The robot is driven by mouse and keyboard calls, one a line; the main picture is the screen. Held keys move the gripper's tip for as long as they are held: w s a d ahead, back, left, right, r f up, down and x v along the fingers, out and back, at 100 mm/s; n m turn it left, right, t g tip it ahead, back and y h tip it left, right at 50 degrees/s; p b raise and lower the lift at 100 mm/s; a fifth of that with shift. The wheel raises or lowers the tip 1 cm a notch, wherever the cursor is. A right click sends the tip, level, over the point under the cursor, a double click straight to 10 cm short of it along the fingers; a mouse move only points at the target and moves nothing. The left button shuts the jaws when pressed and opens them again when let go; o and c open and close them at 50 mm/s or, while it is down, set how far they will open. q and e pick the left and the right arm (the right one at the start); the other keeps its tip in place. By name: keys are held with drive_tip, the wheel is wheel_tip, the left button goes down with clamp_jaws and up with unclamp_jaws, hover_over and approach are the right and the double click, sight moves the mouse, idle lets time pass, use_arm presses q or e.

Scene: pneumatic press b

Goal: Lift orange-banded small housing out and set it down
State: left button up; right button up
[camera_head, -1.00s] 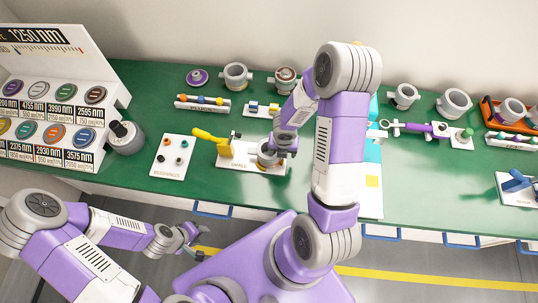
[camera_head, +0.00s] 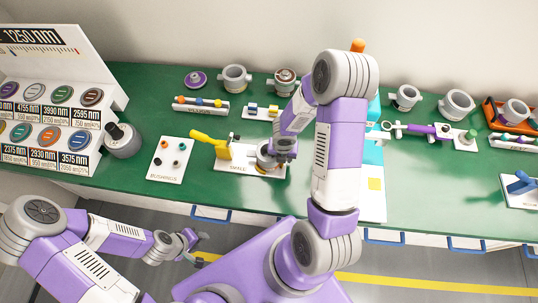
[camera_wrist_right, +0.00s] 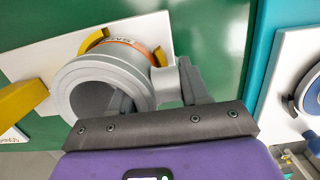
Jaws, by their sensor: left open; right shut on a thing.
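The small housing, a grey ring-shaped part with an orange band (camera_wrist_right: 128,46), sits between yellow curved jaws on a white plate (camera_wrist_right: 62,52) in the right wrist view. My right gripper (camera_wrist_right: 184,88) is shut on the grey side lug of the housing (camera_wrist_right: 88,78). In the head view the housing (camera_head: 263,157) is partly covered by my right gripper (camera_head: 276,154), at the right end of the white plate with the yellow lever. I cannot tell whether the housing is clear of the plate. My left gripper (camera_head: 198,243) is open and empty, in front of the bench.
The yellow lever (camera_head: 205,137) stands left of the housing. A white bushings board (camera_head: 168,160) lies further left. Plugs rack (camera_head: 201,107) and grey housings (camera_head: 235,79) stand behind. A teal-and-white unit (camera_head: 373,180) is right, behind my arm. Green bench is bare between boards.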

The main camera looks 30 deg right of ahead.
use_arm(q)
drive_tip(key=shift+r, duration=0.15)
use_arm(e)
drive_tip(key=shift+r, duration=0.15)
clamp_jaws()
drive_tip(key=shift+r+p, duration=1.25)
drive_tip(key=shift+p, duration=0.1)
use_arm(q)
wheel_tip(320, 180, up, 2)
drive_tip(key=shift+r, duration=0.2)
drive_tip(key=shift+f, duration=0.1)
